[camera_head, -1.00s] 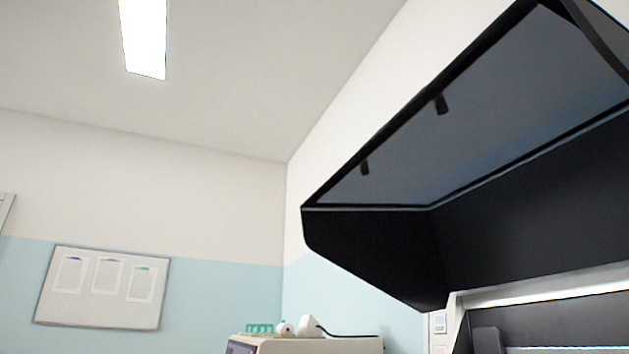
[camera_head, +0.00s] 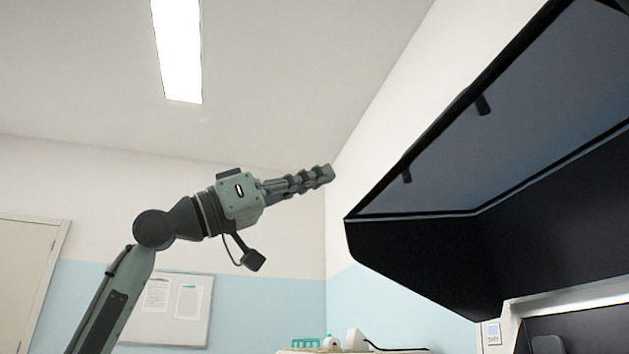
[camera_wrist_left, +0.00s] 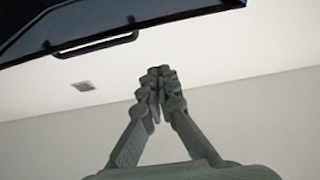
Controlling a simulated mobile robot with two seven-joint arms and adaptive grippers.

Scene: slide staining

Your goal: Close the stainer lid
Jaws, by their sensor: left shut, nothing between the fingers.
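The stainer lid (camera_head: 420,255) is a large dark hood with a tinted window, raised wide open at the right of the head view. The stainer body (camera_head: 575,325) shows only in part below it, at the lower right. My left gripper (camera_head: 328,174) is shut and empty, raised to the left of the lid's front edge and apart from it. In the left wrist view my left gripper (camera_wrist_left: 158,75) has its fingertips together, and the lid's dark edge with a bar handle (camera_wrist_left: 97,45) shows above them. My right gripper is not in view.
A small device (camera_head: 356,340) and a green rack (camera_head: 305,343) stand below the lid, near the wall. A notice board (camera_head: 180,310) hangs on the back wall behind my left arm. The air between gripper and lid is clear.

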